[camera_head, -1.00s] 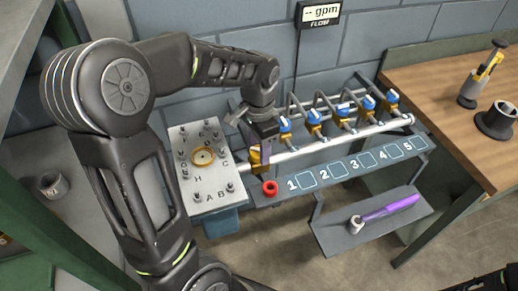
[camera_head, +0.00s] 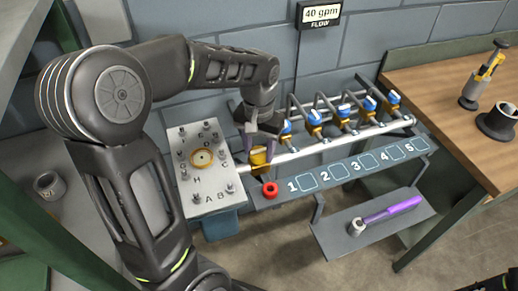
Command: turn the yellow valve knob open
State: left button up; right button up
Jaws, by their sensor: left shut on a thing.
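The yellow valve knob (camera_head: 259,160) sits at the left end of the silver pipe, beside the grey plate. My left gripper (camera_head: 262,146) comes down on it from above, with its fingers on either side of the knob, shut on it. The fingers and wrist hide part of the knob. The flow display (camera_head: 320,14) on the wall reads 40 gpm. My right gripper is not in view.
A bolted grey plate (camera_head: 212,198) with a gold ring stands left of the knob. A red ring (camera_head: 270,189) lies just below it. Blue-handled valves (camera_head: 315,118) line the pipe to the right. A purple-handled tool (camera_head: 392,209) lies on the lower shelf.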

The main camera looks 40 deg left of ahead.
aim_at(259, 150)
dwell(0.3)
pick_arm(q)
jog(key=o, duration=1.4)
jog(key=shift+r, duration=0.1)
notch_tip(259, 150, up, 8)
jog(key=shift+f+b, duration=0.2)
jog(key=shift+b, duration=0.1)
